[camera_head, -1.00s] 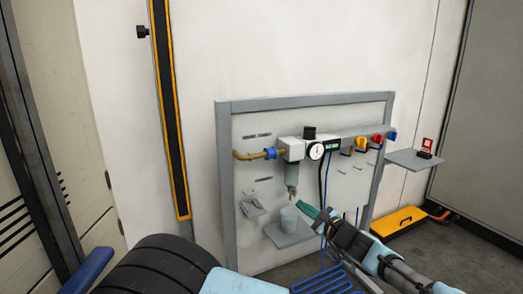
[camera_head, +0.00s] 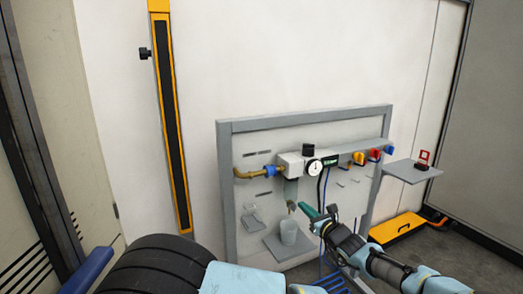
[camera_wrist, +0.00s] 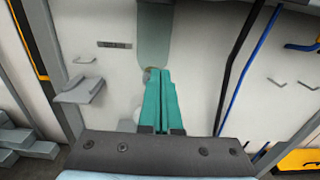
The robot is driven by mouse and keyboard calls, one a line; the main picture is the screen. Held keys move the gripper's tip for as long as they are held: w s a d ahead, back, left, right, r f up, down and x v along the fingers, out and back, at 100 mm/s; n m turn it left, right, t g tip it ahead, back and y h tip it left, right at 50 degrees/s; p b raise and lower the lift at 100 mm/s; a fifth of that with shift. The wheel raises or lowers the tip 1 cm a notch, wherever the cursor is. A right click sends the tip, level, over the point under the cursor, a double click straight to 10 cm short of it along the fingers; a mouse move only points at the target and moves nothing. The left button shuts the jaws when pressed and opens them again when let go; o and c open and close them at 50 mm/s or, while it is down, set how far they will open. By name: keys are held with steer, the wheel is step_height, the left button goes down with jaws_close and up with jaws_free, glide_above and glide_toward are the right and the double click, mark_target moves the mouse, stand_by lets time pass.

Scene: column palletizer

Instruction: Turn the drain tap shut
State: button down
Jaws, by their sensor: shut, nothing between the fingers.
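The filter unit hangs on the grey-framed panel, with a clear grey bowl (camera_head: 291,188) under its body. The small brass drain tap (camera_head: 291,207) is at the bowl's lower end. My gripper (camera_head: 302,206) has teal fingers pressed together, with nothing between them. Its tips are just right of the tap in the head view. In the wrist view the closed fingertips (camera_wrist: 159,72) overlap the bottom of the bowl (camera_wrist: 154,40) and mostly hide the tap. I cannot tell whether they touch it.
A clear cup (camera_head: 288,232) stands on a small grey shelf (camera_head: 302,247) below the bowl. A gauge (camera_head: 314,167), blue and black hoses (camera_wrist: 240,70), and coloured knobs (camera_head: 374,155) are to the right. A grey bracket (camera_wrist: 80,92) sits left of the fingers.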

steer(key=shift+x, duration=0.85)
steer(key=shift+s+a+f, duration=0.1)
steer(key=shift+a+f, duration=0.1)
steer(key=shift+f, duration=0.3)
stand_by(0.4)
steer(key=shift+s+a+r+p, duration=0.15)
steer(key=shift+a+p, duration=0.25)
steer(key=shift+p, duration=0.55)
steer(key=shift+r+p, duration=0.4)
steer(key=shift+r, duration=0.1)
steer(key=shift+p+v, duration=0.3)
steer(key=shift+v, duration=2.7)
